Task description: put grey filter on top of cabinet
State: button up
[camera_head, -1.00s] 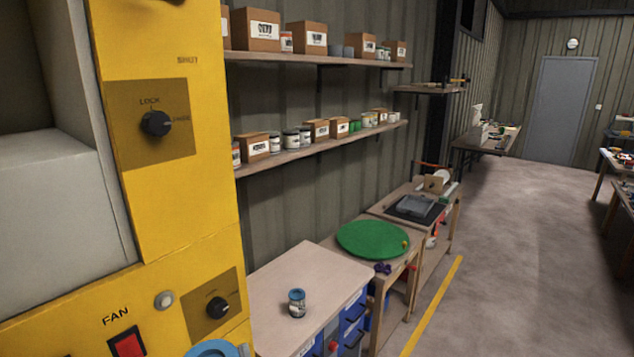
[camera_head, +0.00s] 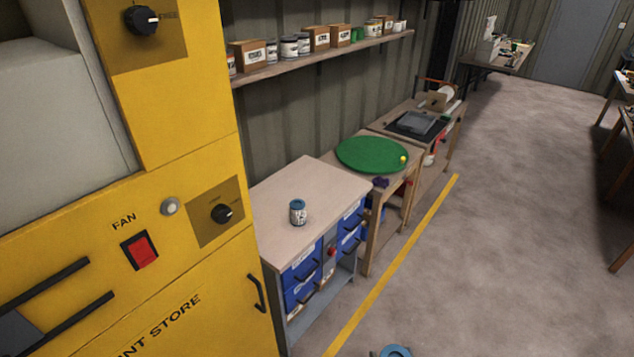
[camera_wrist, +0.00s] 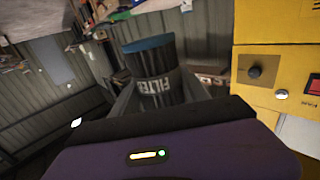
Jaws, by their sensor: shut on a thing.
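My gripper (camera_wrist: 160,98) is shut on the grey filter (camera_wrist: 148,62) in the wrist view. The filter is a dark grey cylinder with a blue end and pale "FILTER" lettering; its lower part is hidden by my gripper. A small blue-lidded can (camera_head: 298,212) stands upright on that top. A blue ring (camera_head: 395,351) shows at the bottom edge; I cannot tell whether it is the filter's end.
A tall yellow paint store (camera_head: 150,240) with knobs and a red switch fills the left. A bench with a green disc (camera_head: 371,154) stands beyond the low cabinet. A shelf (camera_head: 330,56) of boxes and cans hangs above.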

jog(key=d+f+h, duration=0.1)
jog(key=d+f, duration=0.4)
jog(key=f, duration=0.2)
jog(key=shift+w+d+m, duration=0.2)
jog(key=shift+m, duration=0.2)
jog(key=shift+f, duration=0.1)
notch_tip(320, 180, down, 7)
jog(key=b, duration=0.7)
jog(key=shift+f, duration=0.2)
jog(key=shift+w, duration=0.1)
